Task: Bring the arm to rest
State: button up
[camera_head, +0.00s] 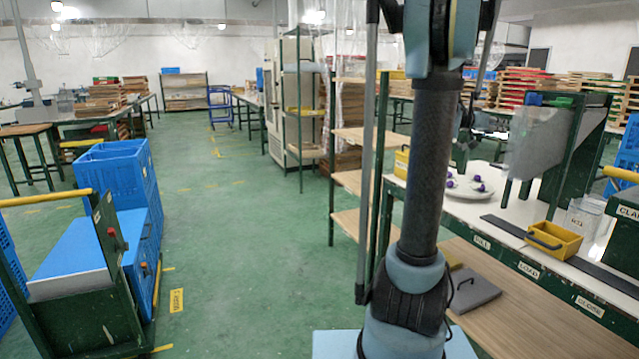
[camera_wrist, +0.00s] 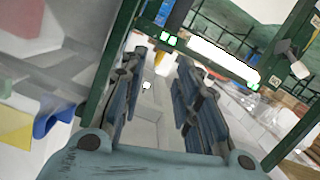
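My arm (camera_head: 420,180) stands upright in front of the head camera and covers the middle right of that view. My gripper (camera_wrist: 158,85) shows in the wrist view with its two blue-grey fingers apart and nothing between them. Past the fingers are a pale surface and green frame bars, tilted in the picture. I cannot make out the gripper clearly in the head view.
A white-topped bench (camera_head: 500,218) at right holds a plate (camera_head: 466,188) with purple-and-white items and a yellow bin (camera_head: 554,242). A wooden shelf (camera_head: 540,300) lies below. Blue crates (camera_head: 115,165) and a cart (camera_head: 85,265) stand left. Green floor (camera_head: 240,240) between is clear.

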jog(key=s+a+f+n+g+y, duration=0.1)
jog(key=s+a+f+n+y, duration=0.2)
jog(key=s+a+f, duration=0.7)
jog(key=s+a+f+n+g+y, duration=0.1)
jog(key=s+a+f+n+y, duration=0.3)
jog(key=s+a+f, duration=0.6)
jog(key=s+a+f+n+g+y, duration=0.1)
jog(key=s+a+f+n+y, duration=0.3)
jog(key=s+a, duration=1.1)
jog(key=a+f+y, duration=0.3)
jog(key=a+f, duration=0.3)
jog(key=a, duration=0.3)
jog(key=shift+g+y, duration=0.3)
jog(key=shift+g, duration=0.1)
jog(key=shift+f, duration=0.1)
jog(key=shift+w+f, duration=0.2)
jog(key=shift+w, duration=0.15)
